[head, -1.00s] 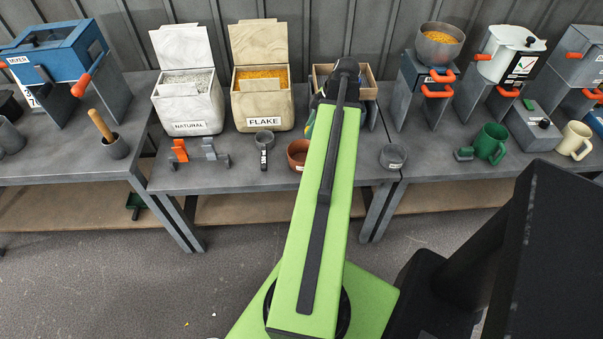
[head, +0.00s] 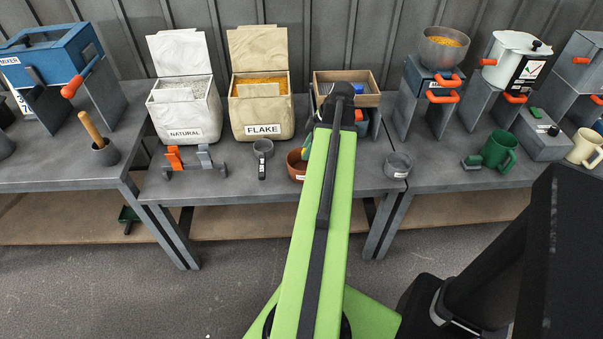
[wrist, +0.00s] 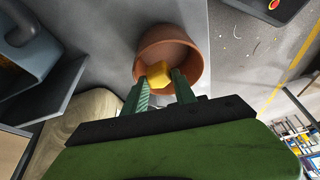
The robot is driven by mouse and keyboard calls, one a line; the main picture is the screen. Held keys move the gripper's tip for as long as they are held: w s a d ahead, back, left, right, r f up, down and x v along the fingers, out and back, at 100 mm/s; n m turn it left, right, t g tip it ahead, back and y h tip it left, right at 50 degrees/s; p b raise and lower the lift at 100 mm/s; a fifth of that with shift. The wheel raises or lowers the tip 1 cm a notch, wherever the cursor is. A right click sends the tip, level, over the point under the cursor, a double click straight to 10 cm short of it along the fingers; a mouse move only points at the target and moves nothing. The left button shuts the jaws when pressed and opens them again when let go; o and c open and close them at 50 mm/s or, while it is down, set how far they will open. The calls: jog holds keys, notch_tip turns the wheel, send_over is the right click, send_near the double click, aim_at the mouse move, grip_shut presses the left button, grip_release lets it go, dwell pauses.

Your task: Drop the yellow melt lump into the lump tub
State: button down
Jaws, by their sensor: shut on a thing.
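The yellow melt lump (wrist: 158,71) is held between the green fingers of my gripper (wrist: 160,84) in the wrist view. Behind it is the opening of a round terracotta-brown tub (wrist: 194,55), and the lump overlaps the tub's near rim in this view. I cannot tell how high the lump is above the tub. The brown tub also shows in the head view (head: 295,164), standing on the middle bench and partly hidden by my arm. It has a small white label, too small to read. The gripper is mostly hidden behind my arm there.
A small grey tub (head: 397,166) stands right of my arm. A grey scoop (head: 262,150), the flake bin (head: 262,112) and the natural bin (head: 185,112) are to the left. A wooden tray (head: 347,88) stands behind my arm's end. Bare bench lies along the front.

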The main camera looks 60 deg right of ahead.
jog(key=c, duration=0.9)
grip_release()
jog(key=shift+r, duration=0.1)
jog(key=shift+s+r+p, duration=0.1)
jog(key=shift+r+p, duration=0.2)
jog(key=shift+p, duration=0.05)
jog(key=p+v, duration=1.5)
jog(key=v, duration=0.1)
jog(key=shift+s+d+r, duration=0.1)
jog(key=shift+s+r, duration=0.1)
jog(key=shift+r, duration=0.15)
